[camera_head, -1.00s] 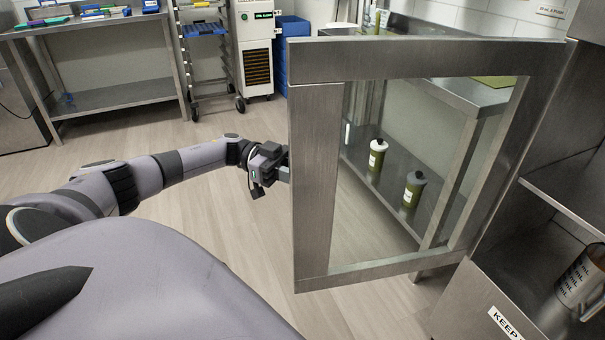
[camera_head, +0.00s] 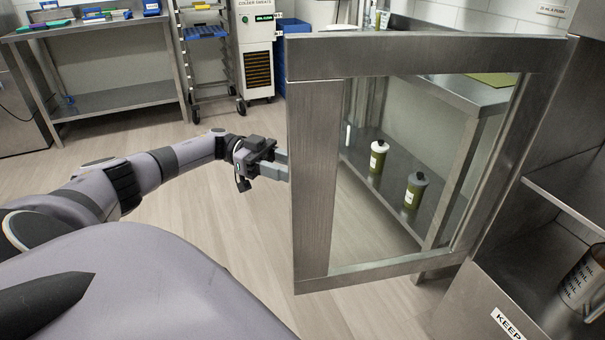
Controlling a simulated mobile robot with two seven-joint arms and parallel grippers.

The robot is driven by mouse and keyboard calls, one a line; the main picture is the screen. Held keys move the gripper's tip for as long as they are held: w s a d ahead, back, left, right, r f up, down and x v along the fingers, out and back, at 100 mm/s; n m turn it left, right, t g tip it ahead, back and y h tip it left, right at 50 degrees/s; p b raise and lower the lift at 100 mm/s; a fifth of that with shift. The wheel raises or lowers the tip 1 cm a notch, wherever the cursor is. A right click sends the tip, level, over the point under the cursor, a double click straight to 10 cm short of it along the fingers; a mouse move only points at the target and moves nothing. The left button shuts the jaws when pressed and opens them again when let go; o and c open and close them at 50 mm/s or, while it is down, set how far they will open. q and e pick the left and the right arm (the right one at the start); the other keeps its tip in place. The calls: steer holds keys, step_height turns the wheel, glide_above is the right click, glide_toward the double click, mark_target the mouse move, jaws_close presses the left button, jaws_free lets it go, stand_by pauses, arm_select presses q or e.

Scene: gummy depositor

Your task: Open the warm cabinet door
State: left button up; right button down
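The warm cabinet door (camera_head: 315,185) is a steel frame around a clear glass pane. It stands swung wide open from the cabinet (camera_head: 480,295) at the right. My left gripper (camera_head: 282,166) is at the door's free left edge, about halfway up. Its finger ends reach to or behind the frame edge, so I cannot tell whether they touch it or grip anything. My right gripper is not in view.
Inside the cabinet, a shelf (camera_head: 570,190) and a steel beaker (camera_head: 583,280) show. Through the glass, two green bottles (camera_head: 377,158) (camera_head: 414,190) stand on a table's lower shelf. Open floor (camera_head: 225,215) lies left of the door.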

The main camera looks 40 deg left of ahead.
arm_select(q)
steer(key=shift+v, duration=1.1)
steer(key=shift+a, duration=0.1)
